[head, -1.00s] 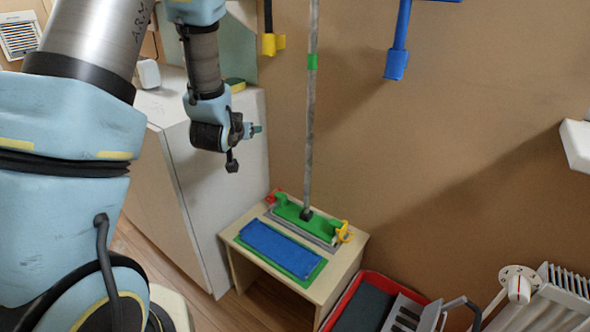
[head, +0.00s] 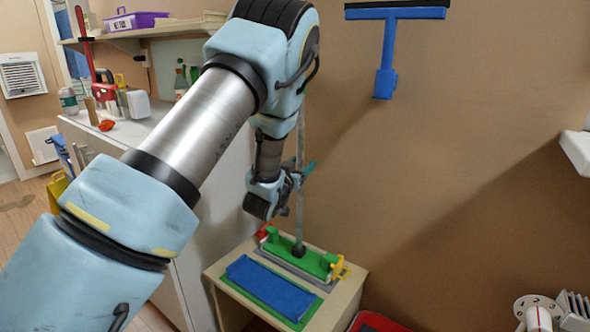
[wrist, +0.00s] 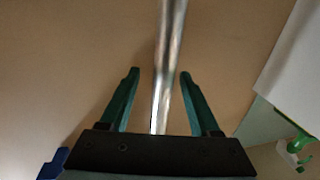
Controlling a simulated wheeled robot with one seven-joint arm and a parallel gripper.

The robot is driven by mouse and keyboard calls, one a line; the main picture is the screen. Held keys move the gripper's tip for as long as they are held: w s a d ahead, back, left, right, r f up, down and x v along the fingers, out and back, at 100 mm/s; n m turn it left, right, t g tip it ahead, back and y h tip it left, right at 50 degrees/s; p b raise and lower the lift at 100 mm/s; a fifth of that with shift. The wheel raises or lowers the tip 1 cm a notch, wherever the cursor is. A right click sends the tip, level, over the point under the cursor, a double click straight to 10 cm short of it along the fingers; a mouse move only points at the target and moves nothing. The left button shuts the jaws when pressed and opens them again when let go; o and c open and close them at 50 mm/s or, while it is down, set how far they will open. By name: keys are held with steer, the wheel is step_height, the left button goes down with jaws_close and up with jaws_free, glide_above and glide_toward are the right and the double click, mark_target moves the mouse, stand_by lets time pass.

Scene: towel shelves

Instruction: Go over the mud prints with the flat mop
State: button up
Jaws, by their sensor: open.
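The flat mop stands upright on a small wooden stand (head: 347,299), with a green head (head: 282,247) and a grey metal handle (head: 299,217). A blue pad (head: 268,286) lies on a green board in front of the head. My gripper (head: 309,170) is at the handle, well above the mop head. In the wrist view my gripper (wrist: 159,74) is open, with the handle (wrist: 166,70) running between its two teal fingers, nearer the right one. The handle's upper part is hidden behind my arm in the head view. A brown mark (head: 14,204), perhaps a mud print, shows on the floor at far left.
A white cabinet (head: 215,190) stands left of the stand, with bottles and other items on top. A blue squeegee (head: 389,40) hangs on the brown wall. A red bin (head: 376,323) and white radiator (head: 577,312) are at lower right. Floor shows at far left.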

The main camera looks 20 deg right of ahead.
steer(key=shift+x, duration=1.35)
steer(key=shift+w+a, duration=0.15)
steer(key=shift+w, duration=0.05)
jaws_close()
stand_by(0.4)
steer(key=c, duration=0.6)
jaws_free()
steer(key=shift+r, duration=0.1)
steer(key=shift+c, duration=0.7)
jaws_close()
